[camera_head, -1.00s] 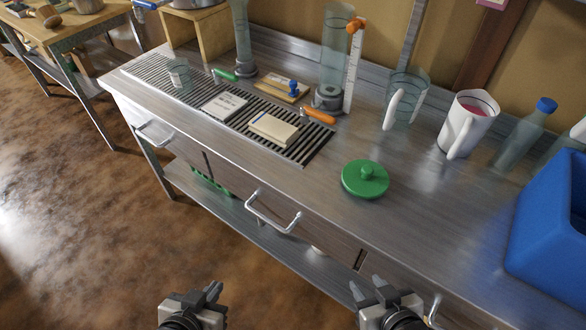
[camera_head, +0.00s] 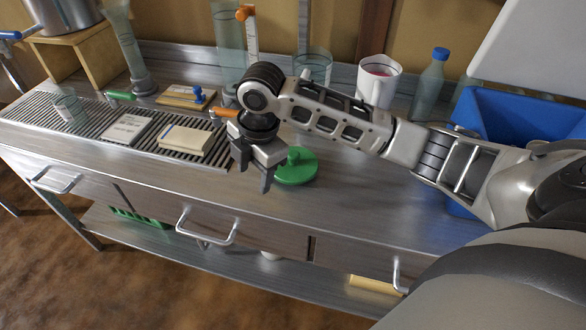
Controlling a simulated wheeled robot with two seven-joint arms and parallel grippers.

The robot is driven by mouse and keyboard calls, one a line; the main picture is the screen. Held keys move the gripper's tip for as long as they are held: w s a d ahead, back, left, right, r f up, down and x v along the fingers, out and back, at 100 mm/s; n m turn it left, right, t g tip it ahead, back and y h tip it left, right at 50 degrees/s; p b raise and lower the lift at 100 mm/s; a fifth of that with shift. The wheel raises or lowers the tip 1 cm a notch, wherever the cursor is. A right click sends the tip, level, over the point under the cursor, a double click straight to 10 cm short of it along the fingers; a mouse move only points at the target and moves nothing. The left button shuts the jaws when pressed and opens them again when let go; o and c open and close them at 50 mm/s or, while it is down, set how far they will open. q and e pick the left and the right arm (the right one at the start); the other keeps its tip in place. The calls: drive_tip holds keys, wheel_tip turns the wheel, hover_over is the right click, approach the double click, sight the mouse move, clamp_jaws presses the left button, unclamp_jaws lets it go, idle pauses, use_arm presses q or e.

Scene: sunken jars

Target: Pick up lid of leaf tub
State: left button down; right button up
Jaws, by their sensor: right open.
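A round green lid with a knob (camera_head: 298,169) lies on the steel counter (camera_head: 350,205), a little right of the counter's middle. My right gripper (camera_head: 254,180) hangs over the counter's front area, just left of the lid, with its fingers pointing down. It is open and empty. My right arm comes in from the right and passes over the counter behind the lid. The gripper hides a small part of the lid's left side. No leaf tub can be made out. My left gripper is out of view.
A slatted drain area with a cream block (camera_head: 187,139) and a white card (camera_head: 127,129) lies left. Glass cylinders, a white jug (camera_head: 378,80), a blue-capped bottle (camera_head: 432,80) and a blue bin (camera_head: 515,115) stand along the back and right. Counter in front of the lid is clear.

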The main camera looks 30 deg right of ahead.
drive_tip(key=w+d+r+n+g+h, duration=0.1)
drive_tip(key=w+d+r+n, duration=0.25)
drive_tip(key=d+r, duration=0.85)
hover_over(293, 153)
drive_tip(key=shift+m, duration=0.35)
drive_tip(key=f, duration=0.9)
drive_tip(key=shift+w+d+f, duration=0.1)
drive_tip(key=shift+w+d, duration=0.05)
drive_tip(key=shift+d, duration=0.1)
drive_tip(key=shift+s+a+f, duration=0.15)
drive_tip(key=shift+f, duration=1.2)
drive_tip(key=shift+s+a+f, duration=0.1)
drive_tip(key=shift+s+f, duration=0.05)
drive_tip(key=shift+f, duration=1.2)
drive_tip(key=shift+c, duration=0.3)
drive_tip(key=c, duration=1)
